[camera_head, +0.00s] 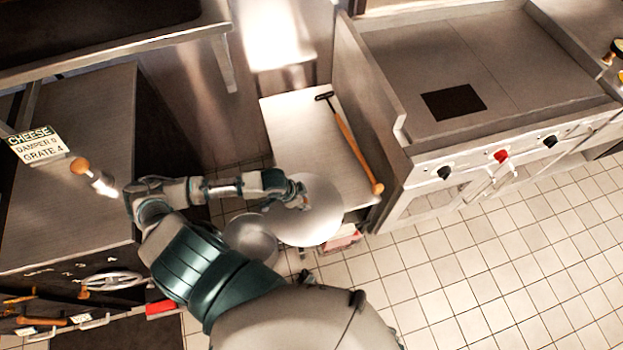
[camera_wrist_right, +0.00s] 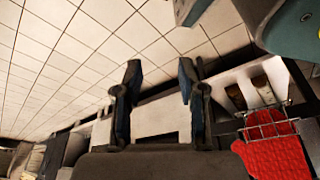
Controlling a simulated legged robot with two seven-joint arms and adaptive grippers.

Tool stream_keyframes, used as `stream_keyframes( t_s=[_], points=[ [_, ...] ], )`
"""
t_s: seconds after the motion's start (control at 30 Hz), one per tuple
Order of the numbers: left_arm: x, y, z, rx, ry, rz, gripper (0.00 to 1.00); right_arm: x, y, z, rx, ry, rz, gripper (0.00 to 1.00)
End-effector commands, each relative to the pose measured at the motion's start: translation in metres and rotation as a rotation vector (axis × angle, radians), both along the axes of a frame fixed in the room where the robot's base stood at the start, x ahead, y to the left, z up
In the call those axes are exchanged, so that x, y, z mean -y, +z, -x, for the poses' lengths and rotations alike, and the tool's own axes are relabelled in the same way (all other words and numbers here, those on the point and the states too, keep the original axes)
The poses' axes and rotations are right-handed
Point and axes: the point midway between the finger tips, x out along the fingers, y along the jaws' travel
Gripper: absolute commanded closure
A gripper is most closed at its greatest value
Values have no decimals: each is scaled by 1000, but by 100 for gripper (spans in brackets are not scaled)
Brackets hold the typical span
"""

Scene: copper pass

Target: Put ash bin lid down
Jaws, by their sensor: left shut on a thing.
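The ash bin lid (camera_head: 318,222) is a round, pale metal disc in the head view. It overlaps the front edge of the small steel counter from above; whether it touches the counter I cannot tell. My left gripper (camera_head: 301,200) is shut on the lid near its upper left part, and the grip itself is small and partly hidden. A second round metal thing (camera_head: 248,238), perhaps the ash bin, shows left of the lid, partly covered by my arm. My right gripper (camera_wrist_right: 158,85) shows in the right wrist view, with its fingers apart and nothing between them.
A long wooden-handled tool (camera_head: 352,150) lies on the small steel counter (camera_head: 292,120). A griddle range (camera_head: 490,75) stands to the right. A red cloth-like thing (camera_wrist_right: 272,158) and a wire basket are near my right gripper. Tiled floor (camera_head: 480,270) is clear at the lower right.

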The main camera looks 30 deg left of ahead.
Motion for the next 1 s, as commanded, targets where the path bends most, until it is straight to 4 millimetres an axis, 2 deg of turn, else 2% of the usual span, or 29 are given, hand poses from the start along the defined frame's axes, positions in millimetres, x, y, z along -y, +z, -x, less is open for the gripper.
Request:
stream_keyframes(
  t_s=[0.03,0.1,0.2,0.27,0.37,0.7,0.83,1.0],
  points=[
    [-4,4,6,0,-14,-2,100,4,1,15,-53,-3,12,60],
    [-8,2,11,1,-32,-2,100,8,-4,34,-111,-6,27,60],
    [-9,0,13,4,-47,-2,100,12,-7,48,-157,-9,37,60],
    [-10,-1,6,6,-50,-4,100,13,-8,50,-166,-8,37,60],
    [-13,-4,-16,9,-48,-2,100,13,-7,46,-166,-9,36,60],
    [-30,-12,-111,7,-49,-5,100,10,13,20,-150,-14,30,60],
    [-37,-15,-132,6,-49,-2,100,8,22,13,-145,-16,33,60],
    [-40,-19,-140,4,-51,0,100,6,27,9,-144,-17,33,60]
  ],
)
